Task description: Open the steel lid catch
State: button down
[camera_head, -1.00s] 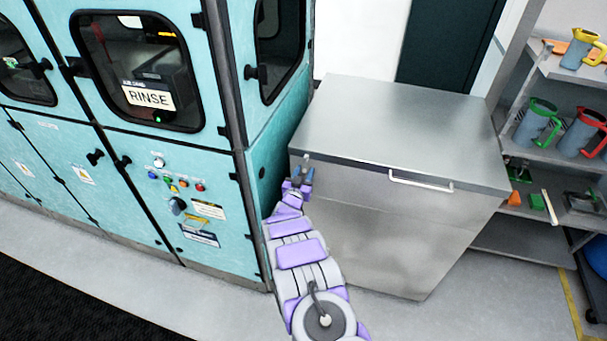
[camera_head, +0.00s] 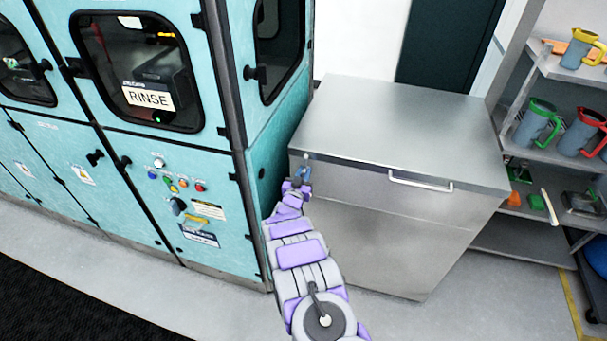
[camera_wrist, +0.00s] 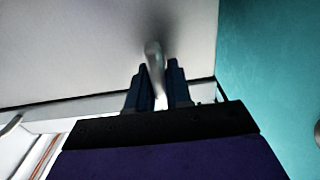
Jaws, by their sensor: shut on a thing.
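The steel cabinet's flat lid (camera_head: 410,122) lies level on its body (camera_head: 365,235). The lid catch (camera_wrist: 154,60) shows in the wrist view as a short metal lever with a rounded end, standing between my gripper's fingers. My gripper (camera_wrist: 158,88) is shut on the catch. In the head view my gripper (camera_head: 303,172) is at the front left corner of the cabinet, just under the lid's edge. The catch is small there and mostly hidden by my fingers.
A white bar handle (camera_head: 420,182) is on the lid's front edge. The teal rinse machine (camera_head: 215,130) stands close on the left of my arm. A shelf (camera_head: 545,75) with jugs stands on the right. The floor in front of the cabinet is clear.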

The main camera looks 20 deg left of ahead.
jog(key=shift+m, duration=0.3)
jog(key=m+b, duration=0.1)
jog(key=m, duration=0.1)
jog(key=shift+d+m+b, duration=0.1)
jog(key=shift+m+b, duration=0.2)
jog(key=shift+m, duration=0.1)
jog(key=m, duration=0.1)
jog(key=m+b, duration=0.1)
jog(key=m, duration=0.1)
jog(key=shift+d+f+m, duration=0.15)
jog(key=shift+m, duration=0.15)
jog(key=shift+d+f+m+b, duration=0.2)
jog(key=shift+m+b, duration=0.3)
jog(key=shift+m, duration=1.3)
jog(key=shift+d+f+m+b, duration=0.15)
jog(key=shift+m+b, duration=0.35)
jog(key=shift+m, duration=1.3)
jog(key=c, duration=1.1)
grip_release()
jog(key=shift+s+a, duration=0.1)
jog(key=shift+s, duration=0.05)
